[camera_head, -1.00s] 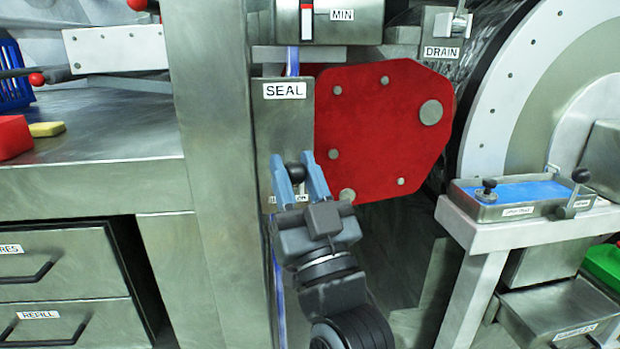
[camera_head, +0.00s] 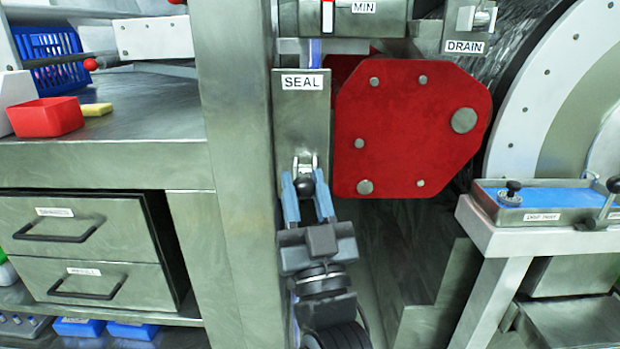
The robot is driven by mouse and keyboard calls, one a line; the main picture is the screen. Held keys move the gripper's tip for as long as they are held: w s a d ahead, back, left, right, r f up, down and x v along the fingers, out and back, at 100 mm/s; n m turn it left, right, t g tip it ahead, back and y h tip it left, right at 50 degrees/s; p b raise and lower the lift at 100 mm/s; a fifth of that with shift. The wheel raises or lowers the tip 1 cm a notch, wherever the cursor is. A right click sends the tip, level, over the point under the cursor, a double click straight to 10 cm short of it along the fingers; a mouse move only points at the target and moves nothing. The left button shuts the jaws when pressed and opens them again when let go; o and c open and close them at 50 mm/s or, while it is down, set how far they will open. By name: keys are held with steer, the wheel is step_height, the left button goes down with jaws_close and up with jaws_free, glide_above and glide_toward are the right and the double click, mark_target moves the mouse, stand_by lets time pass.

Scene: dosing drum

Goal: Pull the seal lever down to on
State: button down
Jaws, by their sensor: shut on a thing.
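The seal lever shows as a dark round knob (camera_head: 307,187) at the lower part of the grey panel marked SEAL (camera_head: 302,115). A metal bracket (camera_head: 305,163) shows just above the knob. My gripper (camera_head: 307,185) comes from below, its two blue fingers on either side of the knob, shut on it. Most of the lever's arm and the lettering at the panel's foot are hidden behind the knob and my gripper.
A red plate (camera_head: 410,125) stands right of the panel, and a steel post (camera_head: 232,150) close on its left. The MIN gauge box (camera_head: 365,18) is above. A bench with a blue-lined tray (camera_head: 545,197) stands at right. Drawers (camera_head: 85,233) are at left.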

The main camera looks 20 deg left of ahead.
steer(key=shift+f, duration=0.75)
steer(key=c, duration=1.1)
jaws_free()
steer(key=shift+w, duration=0.1)
steer(key=o, duration=0.3)
steer(key=shift+r, duration=0.2)
steer(key=v, duration=0.8)
steer(key=shift+p, duration=0.35)
